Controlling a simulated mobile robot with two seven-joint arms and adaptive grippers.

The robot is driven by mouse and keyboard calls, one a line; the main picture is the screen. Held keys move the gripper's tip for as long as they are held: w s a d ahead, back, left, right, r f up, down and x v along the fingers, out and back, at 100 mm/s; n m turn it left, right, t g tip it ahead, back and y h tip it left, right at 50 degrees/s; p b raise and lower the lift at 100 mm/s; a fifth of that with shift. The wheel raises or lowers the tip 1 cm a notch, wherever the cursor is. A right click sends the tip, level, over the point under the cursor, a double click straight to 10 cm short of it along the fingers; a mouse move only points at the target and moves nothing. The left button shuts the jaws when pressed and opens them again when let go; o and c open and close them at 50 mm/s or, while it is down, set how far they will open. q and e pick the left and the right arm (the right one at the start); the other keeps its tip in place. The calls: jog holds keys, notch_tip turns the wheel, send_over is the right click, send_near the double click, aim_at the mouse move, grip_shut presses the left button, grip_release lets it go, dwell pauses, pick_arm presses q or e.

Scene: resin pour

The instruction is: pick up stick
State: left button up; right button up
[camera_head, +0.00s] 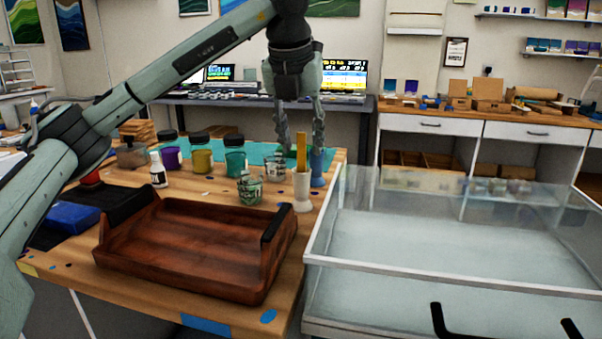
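A yellow-orange stick (301,152) stands upright in a white holder (301,190) near the right edge of the wooden table. My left gripper (300,140) points down with its two fingers apart, and nothing shows held between them. In the picture the stick's upper end appears between the fingertips, with no clear contact. I cannot tell whether the fingers are level with the stick in depth or behind it. My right gripper is out of the picture.
A blue holder (317,168) stands close behind the white one. Patterned cups (250,188), lidded jars (235,160) and a white bottle (158,170) stand to the left. A brown wooden tray (190,240) lies in front. A clear-walled box (450,240) is at right.

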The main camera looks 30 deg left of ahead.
aim_at(301, 147)
pick_arm(q)
jog(key=x, duration=0.3)
jog(key=shift+a+f, duration=0.1)
jog(key=shift+f, duration=0.05)
grip_shut()
